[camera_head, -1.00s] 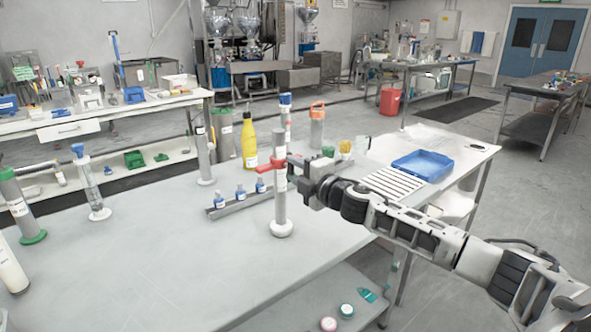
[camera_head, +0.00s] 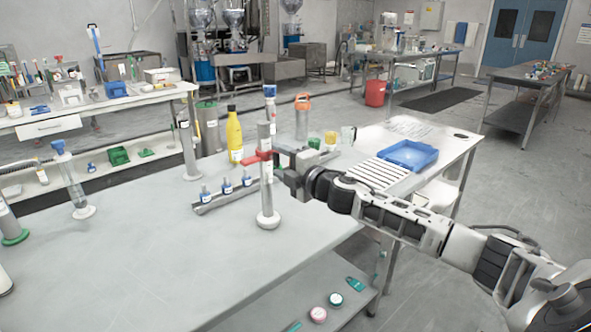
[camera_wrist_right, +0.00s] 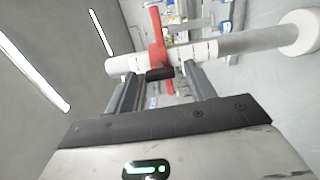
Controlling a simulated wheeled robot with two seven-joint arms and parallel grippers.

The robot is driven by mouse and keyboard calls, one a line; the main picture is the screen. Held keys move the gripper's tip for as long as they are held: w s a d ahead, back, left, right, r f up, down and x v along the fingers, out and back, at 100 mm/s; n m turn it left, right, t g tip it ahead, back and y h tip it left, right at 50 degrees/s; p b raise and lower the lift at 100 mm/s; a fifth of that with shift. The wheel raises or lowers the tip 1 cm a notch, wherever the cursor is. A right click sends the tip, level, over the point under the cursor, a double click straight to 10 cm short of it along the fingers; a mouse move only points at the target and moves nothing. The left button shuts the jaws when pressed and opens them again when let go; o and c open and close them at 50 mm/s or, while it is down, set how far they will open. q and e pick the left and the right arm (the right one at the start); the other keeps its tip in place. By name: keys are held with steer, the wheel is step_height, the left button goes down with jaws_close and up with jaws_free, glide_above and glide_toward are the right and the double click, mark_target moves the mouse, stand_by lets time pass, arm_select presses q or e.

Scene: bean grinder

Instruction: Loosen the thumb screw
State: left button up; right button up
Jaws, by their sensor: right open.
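A red clamp (camera_head: 262,158) sits around the upper part of a grey post (camera_head: 266,195), which stands upright on a round white base on the near table. In the right wrist view the red clamp (camera_wrist_right: 157,45) crosses the post, and a dark knob (camera_wrist_right: 160,74), which looks like the thumb screw, faces my gripper. My right gripper (camera_head: 281,163) is at clamp height on the post's right side. Its open fingers (camera_wrist_right: 161,80) lie on either side of the knob, with a gap visible on both sides. Whether a fingertip touches the post is unclear. My left gripper is out of view.
A rack with small blue-capped bottles (camera_head: 226,190) lies just left of the post. A blue tray (camera_head: 408,155) is to the right. The table front (camera_head: 170,250) is clear.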

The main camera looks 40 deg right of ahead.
steer(key=s+d+b, duration=0.1)
steer(key=s+b, duration=0.1)
steer(key=s, duration=1.3)
steer(key=shift+s+d, duration=0.15)
steer(key=shift+s, duration=0.2)
